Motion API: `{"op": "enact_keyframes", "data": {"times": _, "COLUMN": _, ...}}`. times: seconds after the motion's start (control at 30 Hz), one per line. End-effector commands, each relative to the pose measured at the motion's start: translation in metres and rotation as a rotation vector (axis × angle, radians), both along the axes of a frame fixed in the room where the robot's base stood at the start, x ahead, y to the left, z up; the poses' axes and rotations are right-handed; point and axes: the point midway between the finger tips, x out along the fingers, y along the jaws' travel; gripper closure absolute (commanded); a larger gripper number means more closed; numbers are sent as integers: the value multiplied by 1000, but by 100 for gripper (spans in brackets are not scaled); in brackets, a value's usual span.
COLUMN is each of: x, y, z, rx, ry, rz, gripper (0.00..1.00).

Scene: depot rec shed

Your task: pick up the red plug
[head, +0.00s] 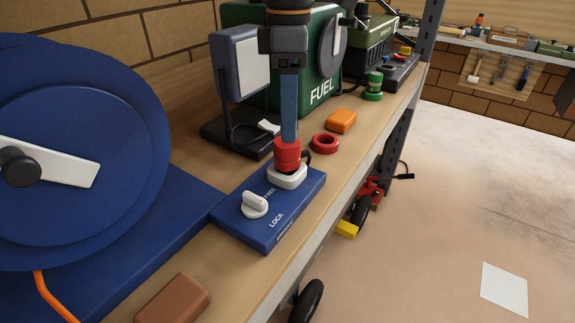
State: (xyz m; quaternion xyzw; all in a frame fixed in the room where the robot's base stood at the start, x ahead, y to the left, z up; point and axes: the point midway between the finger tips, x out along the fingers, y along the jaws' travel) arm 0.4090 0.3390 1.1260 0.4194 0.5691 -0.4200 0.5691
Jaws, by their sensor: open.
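The red plug (287,154) sits upright at the white socket (287,176) on a blue plate (262,236). The plate carries a white turn knob (254,205) and the words FREE, partly hidden, and LOCK. My gripper (289,136) points straight down from above, its blue finger reaching the top of the red plug. Only one finger shows clearly; the other seems hidden in line with it. The jaws are open. I cannot tell whether the finger touches the plug.
A red ring (326,143) and an orange block (341,121) lie right of the plug. A green fuel can (262,98) and a panel on a stand (239,62) rise behind. A large blue reel (100,115) fills the left. A brown block (173,300) lies in front.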

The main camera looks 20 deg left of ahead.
Motion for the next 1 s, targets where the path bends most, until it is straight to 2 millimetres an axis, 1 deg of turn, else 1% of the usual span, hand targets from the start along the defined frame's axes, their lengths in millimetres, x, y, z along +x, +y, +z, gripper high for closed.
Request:
{"op": "enact_keyframes", "data": {"times": 0.23, "x": -2, "y": 0, "z": -25, "rx": -2, "ry": 2, "rz": -3, "gripper": 42}}
{"op": "enact_keyframes", "data": {"times": 0.4, "x": -5, "y": 2, "z": -50, "rx": -3, "ry": 3, "rz": -4, "gripper": 42}}
{"op": "enact_keyframes", "data": {"times": 0.5, "x": -4, "y": 2, "z": -61, "rx": -1, "ry": 1, "rz": -5, "gripper": 42}}
{"op": "enact_keyframes", "data": {"times": 0.63, "x": -4, "y": 2, "z": -68, "rx": 0, "ry": 0, "rz": -5, "gripper": 42}}
{"op": "enact_keyframes", "data": {"times": 0.8, "x": -4, "y": 2, "z": -68, "rx": 0, "ry": -1, "rz": -6, "gripper": 42}}
{"op": "enact_keyframes", "data": {"times": 0.83, "x": -4, "y": 2, "z": -68, "rx": 0, "ry": -1, "rz": -6, "gripper": 44}}
{"op": "enact_keyframes", "data": {"times": 0.97, "x": -4, "y": 2, "z": -68, "rx": 0, "ry": -1, "rz": -6, "gripper": 66}}
{"op": "enact_keyframes", "data": {"times": 1.0, "x": -4, "y": 2, "z": -68, "rx": 0, "ry": -1, "rz": -6, "gripper": 72}}
